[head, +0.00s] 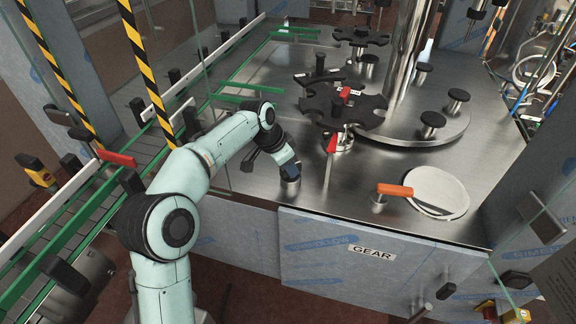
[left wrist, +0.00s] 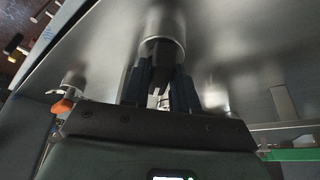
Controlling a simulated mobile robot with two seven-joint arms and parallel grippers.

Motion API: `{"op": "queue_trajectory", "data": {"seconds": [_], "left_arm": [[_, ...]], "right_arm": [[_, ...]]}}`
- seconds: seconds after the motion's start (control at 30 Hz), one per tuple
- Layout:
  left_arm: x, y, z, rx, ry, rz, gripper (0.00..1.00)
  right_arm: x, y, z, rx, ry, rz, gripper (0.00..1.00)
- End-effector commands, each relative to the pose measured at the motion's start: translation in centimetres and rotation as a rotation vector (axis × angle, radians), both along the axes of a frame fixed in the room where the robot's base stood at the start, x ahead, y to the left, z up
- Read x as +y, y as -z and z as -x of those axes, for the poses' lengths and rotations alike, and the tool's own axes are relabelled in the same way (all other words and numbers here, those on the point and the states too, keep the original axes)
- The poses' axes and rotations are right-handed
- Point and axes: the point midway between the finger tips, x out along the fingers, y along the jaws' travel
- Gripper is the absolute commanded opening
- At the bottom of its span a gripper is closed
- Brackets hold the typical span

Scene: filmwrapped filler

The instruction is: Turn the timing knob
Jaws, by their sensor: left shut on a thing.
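The timing knob (head: 291,186) is a short metal cylinder standing on the steel table near its front edge. In the left wrist view its metal part (left wrist: 163,28) shows at the top middle, with a dark part between my fingers. My left gripper (head: 289,171) reaches down over the knob. Its two dark blue fingers (left wrist: 160,88) stand on either side of the dark part and are shut on it. The gripper hides most of the knob's upper part in the head view. My right gripper is not in view.
A black star wheel (head: 345,107) with red pieces stands behind and right of the gripper. An orange-handled lever (head: 394,190) and a white round disc (head: 437,193) lie to the right. Green conveyor rails (head: 75,215) run at left.

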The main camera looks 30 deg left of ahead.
Motion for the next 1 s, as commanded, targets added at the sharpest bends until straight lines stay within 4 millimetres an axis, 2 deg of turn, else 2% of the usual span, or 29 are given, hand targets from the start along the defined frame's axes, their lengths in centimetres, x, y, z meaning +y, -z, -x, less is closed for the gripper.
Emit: {"op": "queue_trajectory", "data": {"seconds": [0.6, 1.0], "left_arm": [[-0.54, -0.08, 0.11, -0.002, -0.536, -0.001, 0.00], [-0.62, -0.05, 0.09, 0.000, -0.724, 0.000, 0.00]], "right_arm": [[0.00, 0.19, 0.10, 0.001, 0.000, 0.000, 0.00], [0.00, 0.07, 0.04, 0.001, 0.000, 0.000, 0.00]]}}
